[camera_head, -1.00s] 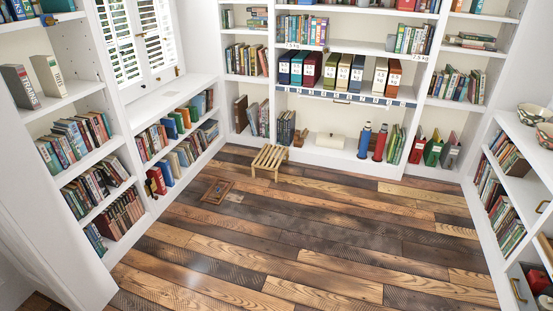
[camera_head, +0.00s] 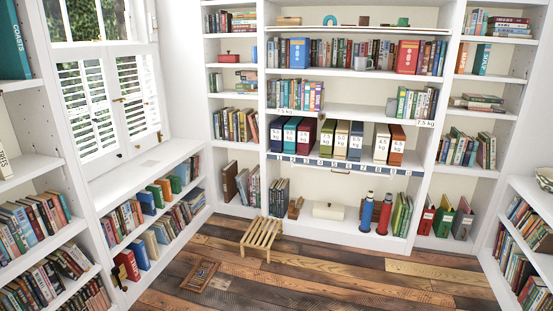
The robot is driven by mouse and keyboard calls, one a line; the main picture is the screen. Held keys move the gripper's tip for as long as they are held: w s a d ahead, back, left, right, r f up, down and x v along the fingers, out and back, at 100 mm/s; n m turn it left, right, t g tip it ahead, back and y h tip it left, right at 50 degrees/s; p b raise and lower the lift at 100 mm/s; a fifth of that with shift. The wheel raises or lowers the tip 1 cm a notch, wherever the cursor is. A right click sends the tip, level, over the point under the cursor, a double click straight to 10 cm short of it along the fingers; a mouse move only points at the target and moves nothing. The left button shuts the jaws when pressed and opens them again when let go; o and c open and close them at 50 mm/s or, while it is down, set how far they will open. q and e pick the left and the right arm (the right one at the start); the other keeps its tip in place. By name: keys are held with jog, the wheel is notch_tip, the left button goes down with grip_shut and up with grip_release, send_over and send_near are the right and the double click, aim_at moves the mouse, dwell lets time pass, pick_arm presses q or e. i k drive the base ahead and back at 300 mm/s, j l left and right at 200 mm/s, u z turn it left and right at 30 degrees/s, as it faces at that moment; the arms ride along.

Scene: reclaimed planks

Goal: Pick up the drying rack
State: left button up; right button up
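A small light-wood slatted rack (camera_head: 263,234), which looks like the drying rack, stands on the plank floor in front of the back shelves. Its slatted top is tilted or slightly angled to my view, and its legs rest on the floor. Nothing lies on it that I can see. Neither of my grippers shows in the head view.
A framed wooden piece (camera_head: 199,276) lies flat on the floor, left of and nearer than the rack. White bookshelves (camera_head: 345,100) line the back, left and right. The window bench (camera_head: 150,172) runs along the left. The plank floor (camera_head: 345,285) is clear right of the rack.

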aim_at(257, 219)
jog(key=i, duration=2.45)
